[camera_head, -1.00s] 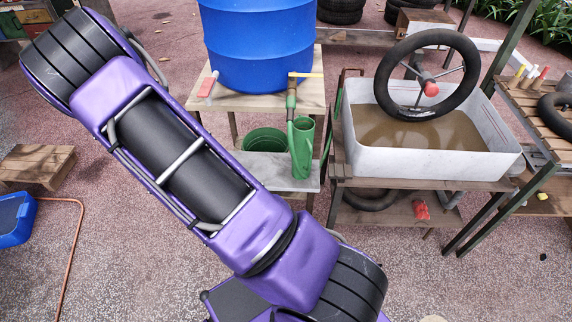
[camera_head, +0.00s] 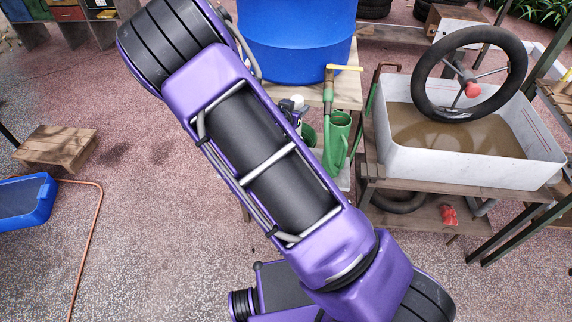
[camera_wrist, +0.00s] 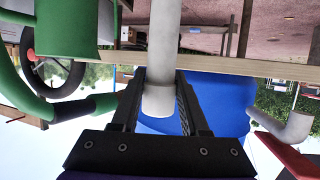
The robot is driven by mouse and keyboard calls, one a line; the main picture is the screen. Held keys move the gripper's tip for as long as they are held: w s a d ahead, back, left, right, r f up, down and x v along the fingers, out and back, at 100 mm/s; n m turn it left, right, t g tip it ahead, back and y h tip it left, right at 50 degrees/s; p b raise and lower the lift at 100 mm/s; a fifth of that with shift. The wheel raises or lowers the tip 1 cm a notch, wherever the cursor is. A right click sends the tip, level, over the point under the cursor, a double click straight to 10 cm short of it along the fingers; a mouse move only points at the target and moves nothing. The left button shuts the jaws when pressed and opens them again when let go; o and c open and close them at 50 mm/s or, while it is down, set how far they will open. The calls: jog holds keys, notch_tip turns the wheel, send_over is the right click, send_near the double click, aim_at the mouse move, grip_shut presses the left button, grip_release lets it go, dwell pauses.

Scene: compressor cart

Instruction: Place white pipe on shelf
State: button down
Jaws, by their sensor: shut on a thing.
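In the wrist view, which looks upside down, my gripper (camera_wrist: 157,82) is shut on the white pipe (camera_wrist: 162,45). The pipe runs between the dark fingers to the top edge of the picture, and its rounded end faces the wrist. In the head view my purple arm hides most of the gripper; a small pale and dark part shows beside the green pots, and I cannot tell if it is the pipe. A grey lower shelf (camera_head: 343,179) shows in part under the wooden table (camera_head: 347,92). My arm covers its left part.
A blue barrel (camera_head: 300,45) stands on the table. A green watering can (camera_head: 336,145) stands on the lower shelf. A second pale pipe elbow (camera_wrist: 291,128) shows in the wrist view. A white water tub (camera_head: 465,165) with a black wheel is at right.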

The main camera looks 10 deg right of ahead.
jog(key=shift+w+a+f+h, duration=0.15)
jog(key=shift+w+a+h, duration=0.15)
jog(key=shift+a, duration=0.4)
notch_tip(320, 180, down, 10)
jog(key=b, duration=0.2)
jog(key=shift+f+b, duration=0.25)
jog(key=shift+b, duration=0.05)
jog(key=shift+c, duration=2)
grip_release()
jog(key=shift+r, duration=0.1)
jog(key=shift+r, duration=0.1)
jog(key=p+v, duration=0.2)
jog(key=v, duration=1)
jog(key=shift+w+r, duration=0.1)
jog(key=shift+r, duration=0.1)
